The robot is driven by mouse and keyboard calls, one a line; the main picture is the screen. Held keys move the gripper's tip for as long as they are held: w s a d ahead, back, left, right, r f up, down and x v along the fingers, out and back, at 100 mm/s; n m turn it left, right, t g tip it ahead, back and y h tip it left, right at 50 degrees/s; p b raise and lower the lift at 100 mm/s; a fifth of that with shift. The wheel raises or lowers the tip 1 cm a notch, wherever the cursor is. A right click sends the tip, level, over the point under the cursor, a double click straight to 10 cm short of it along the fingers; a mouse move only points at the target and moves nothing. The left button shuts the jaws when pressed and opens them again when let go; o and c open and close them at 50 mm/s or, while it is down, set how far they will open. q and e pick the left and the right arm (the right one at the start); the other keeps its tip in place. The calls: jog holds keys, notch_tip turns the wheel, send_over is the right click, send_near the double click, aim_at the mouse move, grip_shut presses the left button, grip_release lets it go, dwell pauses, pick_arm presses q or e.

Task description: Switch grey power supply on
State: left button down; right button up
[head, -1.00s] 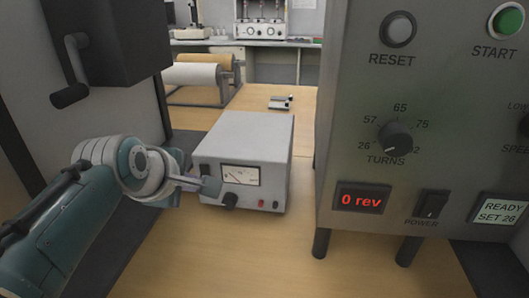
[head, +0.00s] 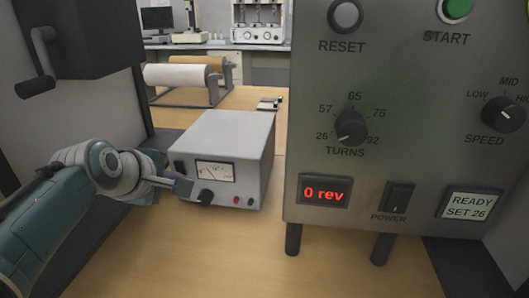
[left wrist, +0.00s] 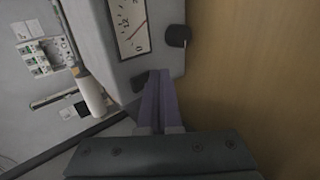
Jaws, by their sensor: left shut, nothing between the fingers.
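The grey power supply (head: 229,140) is a box on the wooden bench, left of the large machine. Its front has a needle meter (head: 215,171), a black knob (head: 205,197), red and dark sockets, and a small black switch (head: 180,167) at the left edge. My left gripper (head: 184,187) is shut and empty, its tips just below the switch, close to the front. In the left wrist view the shut fingers (left wrist: 156,96) point at the panel beside the dark switch (left wrist: 139,81). I cannot tell contact or the switch's position. My right gripper is not in view.
The large grey machine (head: 420,130) with its own power switch (head: 397,196) and "0 rev" display stands close on the right. A dark box with a crank (head: 75,35) hangs at upper left. Rolls (head: 185,75) lie behind. Bench in front of the supply is clear.

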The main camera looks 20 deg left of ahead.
aim_at(178, 165)
pick_arm(q)
jog(key=shift+w+a+r+p, duration=0.2)
jog(key=shift+a+r+p, duration=0.15)
jog(key=shift+r+p, duration=0.3)
jog(key=shift+w+a+r+p, duration=0.15)
jog(key=shift+a+r+p, duration=0.2)
jog(key=shift+r, duration=0.45)
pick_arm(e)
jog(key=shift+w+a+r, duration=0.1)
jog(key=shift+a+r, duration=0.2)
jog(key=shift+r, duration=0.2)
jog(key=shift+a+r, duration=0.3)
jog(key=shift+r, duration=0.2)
pick_arm(q)
jog(key=shift+d, duration=0.1)
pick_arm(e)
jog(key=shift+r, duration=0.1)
